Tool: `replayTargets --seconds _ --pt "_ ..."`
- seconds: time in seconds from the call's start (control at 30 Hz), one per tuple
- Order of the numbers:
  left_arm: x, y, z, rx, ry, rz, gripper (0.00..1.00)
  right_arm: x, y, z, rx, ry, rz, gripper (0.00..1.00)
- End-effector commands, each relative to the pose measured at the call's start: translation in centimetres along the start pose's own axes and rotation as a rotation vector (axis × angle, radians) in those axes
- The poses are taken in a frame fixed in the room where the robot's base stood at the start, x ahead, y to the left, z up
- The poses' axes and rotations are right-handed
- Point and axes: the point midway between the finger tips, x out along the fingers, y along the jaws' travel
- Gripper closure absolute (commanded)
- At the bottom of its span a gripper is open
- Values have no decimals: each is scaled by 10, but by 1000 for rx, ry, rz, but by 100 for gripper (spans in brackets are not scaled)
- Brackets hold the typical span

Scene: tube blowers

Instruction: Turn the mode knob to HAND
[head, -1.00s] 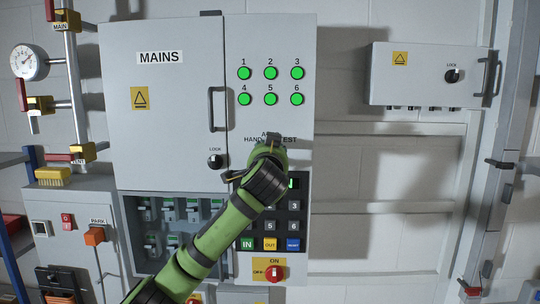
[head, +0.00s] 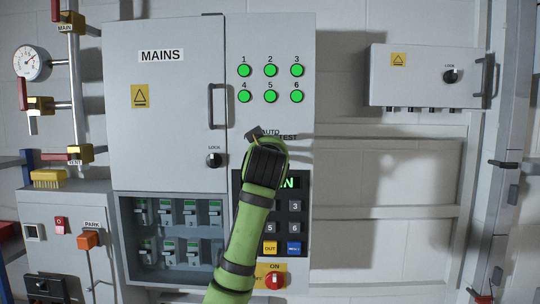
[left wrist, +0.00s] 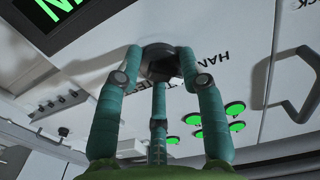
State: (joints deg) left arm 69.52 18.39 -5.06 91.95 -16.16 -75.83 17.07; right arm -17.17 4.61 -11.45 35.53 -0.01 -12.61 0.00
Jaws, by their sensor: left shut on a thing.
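The mode knob (left wrist: 160,65) is a dark round knob on the grey panel of the MAINS cabinet. In the left wrist view my left gripper's (left wrist: 160,72) teal fingers close around it from several sides. In the head view my green left arm comes up from below, and its gripper (head: 264,160) covers the knob. AUTO (head: 270,133) and TEST (head: 288,138) show above it; HAND is covered there. In the left wrist view part of the HAND label (left wrist: 213,70) shows beside the fingers. The knob's pointer direction cannot be made out. My right gripper is not in view.
Green lamps (head: 270,84) sit above the knob. A keypad (head: 296,225) with a lit display lies just below, and a red ON switch (head: 275,279) under that. The cabinet door handle (head: 212,107) sticks out to the left.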

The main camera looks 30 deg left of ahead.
Motion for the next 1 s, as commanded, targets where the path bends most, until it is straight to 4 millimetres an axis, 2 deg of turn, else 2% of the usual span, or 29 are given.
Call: replayTargets --seconds 0.23,0.7,0.73,0.77,0.8,1.0 --pt "1 1 3 -65 -7 1 93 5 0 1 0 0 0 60" --pt "1 1 3 -77 -7 0 93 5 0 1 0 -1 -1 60" --pt "1 1 3 -77 -7 0 53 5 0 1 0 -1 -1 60" --pt "1 1 3 -77 -8 0 41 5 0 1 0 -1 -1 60" --pt "1 1 3 -77 -7 0 37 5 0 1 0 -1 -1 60" --pt "0 0 1 -77 -4 0 37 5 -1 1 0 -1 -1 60"
